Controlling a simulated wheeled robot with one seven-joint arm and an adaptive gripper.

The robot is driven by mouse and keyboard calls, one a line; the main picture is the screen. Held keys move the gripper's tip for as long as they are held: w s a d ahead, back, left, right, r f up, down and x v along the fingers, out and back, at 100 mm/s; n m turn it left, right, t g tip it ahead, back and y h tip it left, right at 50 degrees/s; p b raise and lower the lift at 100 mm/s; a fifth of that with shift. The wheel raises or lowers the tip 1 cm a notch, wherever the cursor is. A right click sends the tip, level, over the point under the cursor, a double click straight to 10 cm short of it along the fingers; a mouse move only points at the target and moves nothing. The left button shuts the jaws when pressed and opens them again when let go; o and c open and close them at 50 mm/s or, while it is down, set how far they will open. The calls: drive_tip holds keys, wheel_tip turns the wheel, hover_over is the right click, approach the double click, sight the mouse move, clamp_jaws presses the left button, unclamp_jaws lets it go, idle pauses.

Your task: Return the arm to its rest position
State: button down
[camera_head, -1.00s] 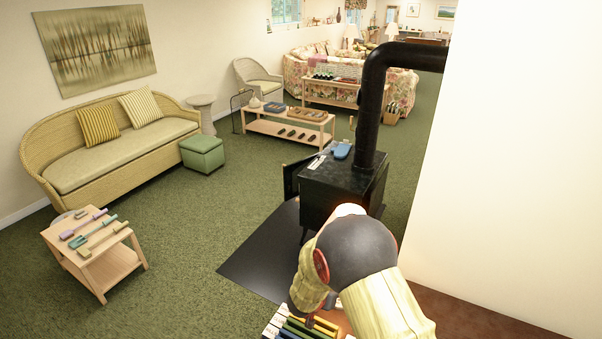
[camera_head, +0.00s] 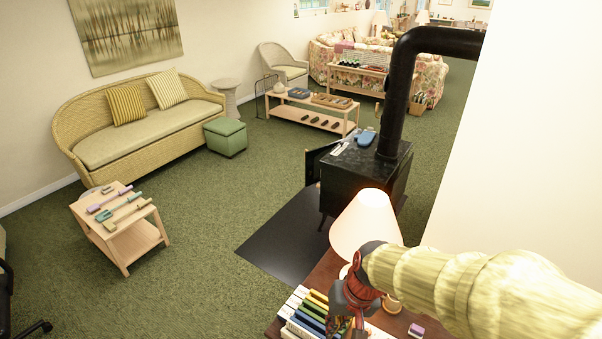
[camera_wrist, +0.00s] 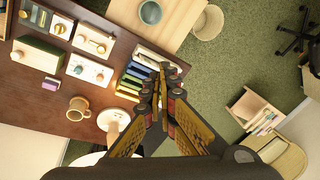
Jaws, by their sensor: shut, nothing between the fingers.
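My arm, in a pale yellow sleeve, reaches in from the right in the head view. My gripper (camera_head: 345,318) is at the bottom of that view, above the dark red-brown desk (camera_head: 322,274) and close to a row of upright books (camera_head: 304,308). In the wrist view my gripper (camera_wrist: 162,90) has its fingertips together with nothing between them. The books (camera_wrist: 138,84) show there just beside the fingertips. Whether the fingers touch the books cannot be told.
A lamp with a cream shade (camera_head: 368,222) stands on the desk right by my arm. A mug (camera_wrist: 77,108) and several small boards lie on the desk. A black stove (camera_head: 362,180) with a pipe stands beyond. Green carpet is open to the left.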

drive_tip(key=s+d+r+t+h+b, duration=0.2)
drive_tip(key=s+d+r+t+b, duration=0.1)
drive_tip(key=s+d+r, duration=0.6)
wheel_tip(320, 180, up, 4)
drive_tip(key=shift+s+d+r+t, duration=0.1)
drive_tip(key=shift+s+d+t, duration=0.25)
drive_tip(key=shift+d+t, duration=0.65)
drive_tip(key=shift+d, duration=0.2)
